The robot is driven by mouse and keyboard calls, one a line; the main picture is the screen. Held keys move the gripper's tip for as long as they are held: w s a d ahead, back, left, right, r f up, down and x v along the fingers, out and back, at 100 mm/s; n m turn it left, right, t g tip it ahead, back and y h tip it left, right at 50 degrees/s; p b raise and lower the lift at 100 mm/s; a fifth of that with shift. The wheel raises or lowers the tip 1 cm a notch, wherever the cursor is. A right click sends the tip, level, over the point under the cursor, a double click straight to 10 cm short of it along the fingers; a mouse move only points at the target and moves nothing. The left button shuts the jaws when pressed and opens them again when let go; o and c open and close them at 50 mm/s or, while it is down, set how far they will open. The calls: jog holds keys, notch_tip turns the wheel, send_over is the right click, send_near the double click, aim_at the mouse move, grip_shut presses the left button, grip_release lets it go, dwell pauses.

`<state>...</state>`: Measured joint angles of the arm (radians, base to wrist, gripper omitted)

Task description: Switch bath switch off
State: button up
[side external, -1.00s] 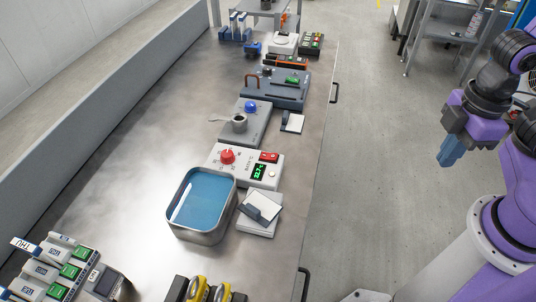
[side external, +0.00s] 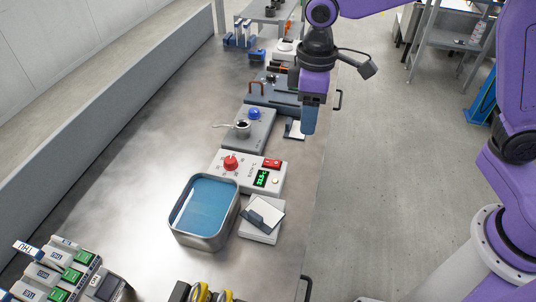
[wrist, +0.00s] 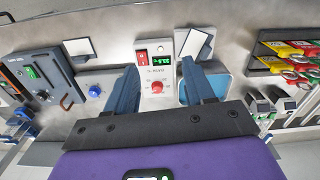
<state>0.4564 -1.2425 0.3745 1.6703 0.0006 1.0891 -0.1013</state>
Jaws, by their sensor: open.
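The bath controller (side external: 247,171) is a light grey box with a red knob (side external: 231,162), a lit green display (side external: 261,179) and a red rocker switch (side external: 272,163), likely the bath switch. A metal bath of blue liquid (side external: 205,205) stands beside it. My gripper (side external: 308,132) is open and empty, above the bench's right edge, up and right of the controller in the side view. In the wrist view, the switch (wrist: 143,56), display (wrist: 162,59) and knob (wrist: 156,86) lie between or just beyond my two blue fingers (wrist: 160,66). Which way the rocker is tipped is too small to tell.
A white block with a dark clip (side external: 263,216) stands right of the bath. A grey unit with a blue knob and cup (side external: 249,130) and a blue-grey case (side external: 272,95) stand behind the controller. Yellow-handled items (side external: 203,292) are at the front. Bare bench lies left.

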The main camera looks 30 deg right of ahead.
jog(key=m, duration=0.1)
send_over(268, 162)
notch_tip(268, 162, down, 3)
notch_tip(268, 162, down, 18)
jog(key=shift+r, duration=0.1)
